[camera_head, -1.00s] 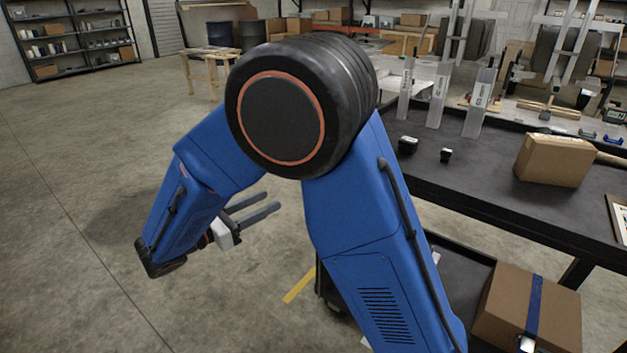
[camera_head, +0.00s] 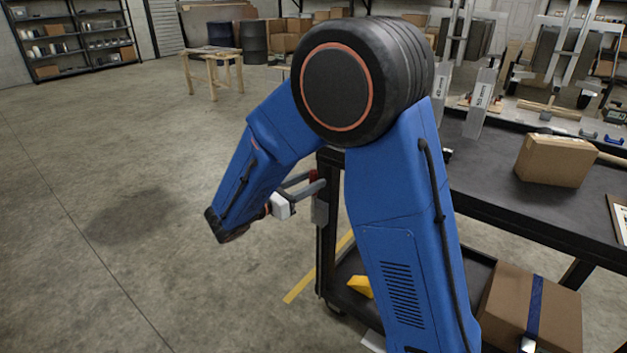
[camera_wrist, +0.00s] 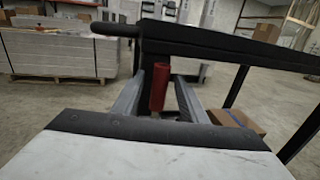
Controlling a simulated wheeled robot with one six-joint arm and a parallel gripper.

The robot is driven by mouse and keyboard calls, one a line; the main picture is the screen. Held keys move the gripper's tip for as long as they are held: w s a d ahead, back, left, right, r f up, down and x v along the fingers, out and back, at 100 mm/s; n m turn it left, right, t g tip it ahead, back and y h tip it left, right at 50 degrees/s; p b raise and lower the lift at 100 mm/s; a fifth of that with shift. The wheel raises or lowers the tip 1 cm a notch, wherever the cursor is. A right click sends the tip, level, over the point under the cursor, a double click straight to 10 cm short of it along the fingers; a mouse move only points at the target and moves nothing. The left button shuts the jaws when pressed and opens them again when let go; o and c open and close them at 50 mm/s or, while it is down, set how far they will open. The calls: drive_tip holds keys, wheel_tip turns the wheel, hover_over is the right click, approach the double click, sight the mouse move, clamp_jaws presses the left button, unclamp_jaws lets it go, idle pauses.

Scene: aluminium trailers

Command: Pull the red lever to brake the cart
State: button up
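The red lever (camera_wrist: 160,88) stands upright in the middle of the wrist view, at the near end of the black cart (camera_wrist: 215,42). My gripper (camera_wrist: 159,80) is open, with one grey finger on each side of the lever. I cannot tell whether either finger touches it. In the head view, a small part of the red lever (camera_head: 314,176) shows at the left corner of the cart (camera_head: 495,187), beside the fingertips of my gripper (camera_head: 313,184). My arm hides part of that cart end.
A cardboard box (camera_head: 555,160) sits on the cart top, and another with a blue strap (camera_head: 510,310) on its lower shelf. A yellow object (camera_head: 360,286) lies on that shelf. A wooden table (camera_head: 212,72) stands farther back. The floor at left is clear.

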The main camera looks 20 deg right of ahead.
drive_tip(key=shift+x, duration=0.85)
clamp_jaws()
drive_tip(key=shift+d, duration=0.1)
